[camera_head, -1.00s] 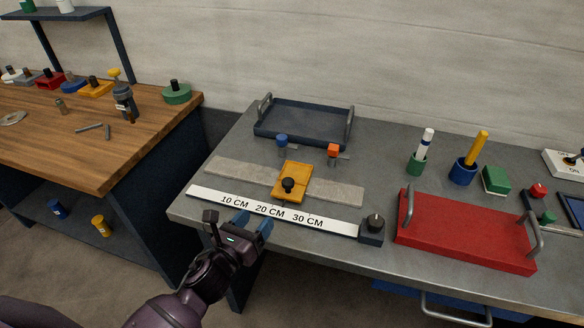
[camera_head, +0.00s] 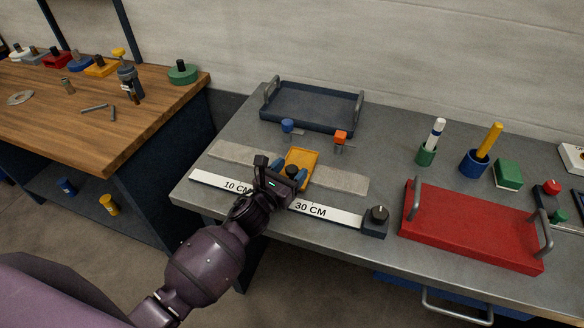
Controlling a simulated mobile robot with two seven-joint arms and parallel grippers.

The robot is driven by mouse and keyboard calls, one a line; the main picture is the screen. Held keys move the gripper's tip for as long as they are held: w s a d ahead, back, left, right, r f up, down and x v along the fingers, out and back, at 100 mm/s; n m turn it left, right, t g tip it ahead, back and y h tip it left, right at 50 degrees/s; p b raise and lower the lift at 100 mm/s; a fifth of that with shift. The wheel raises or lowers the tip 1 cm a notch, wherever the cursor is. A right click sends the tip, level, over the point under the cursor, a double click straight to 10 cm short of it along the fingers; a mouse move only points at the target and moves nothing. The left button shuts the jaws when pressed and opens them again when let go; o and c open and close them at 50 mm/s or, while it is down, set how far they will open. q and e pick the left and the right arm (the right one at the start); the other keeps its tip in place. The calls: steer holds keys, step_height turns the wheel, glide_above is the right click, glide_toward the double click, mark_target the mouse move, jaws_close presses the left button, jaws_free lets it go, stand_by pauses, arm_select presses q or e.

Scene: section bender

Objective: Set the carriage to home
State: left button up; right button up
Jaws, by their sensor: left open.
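The yellow carriage (camera_head: 303,157) sits on the grey rail (camera_head: 343,181), near its middle. Its black knob (camera_head: 292,171) shows between the blue fingertips of my left gripper (camera_head: 290,173). The gripper is open, with the fingers on either side of the knob; I cannot tell whether they touch it. The white scale strip (camera_head: 330,211) lies in front of the rail. Its 10 CM and 30 CM marks show, and my gripper hides the 20 CM mark. A dark block with a round knob (camera_head: 376,221) stands at the strip's right end. My right gripper is not in view.
A dark tray (camera_head: 312,125) is at the back, and a red tray (camera_head: 470,232) with upright handles is at the right. Pen cups and a green box (camera_head: 508,174) stand behind the red tray.

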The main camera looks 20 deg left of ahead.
arm_select(q)
steer(key=shift+w+d, duration=0.1)
steer(key=shift+w, duration=0.4)
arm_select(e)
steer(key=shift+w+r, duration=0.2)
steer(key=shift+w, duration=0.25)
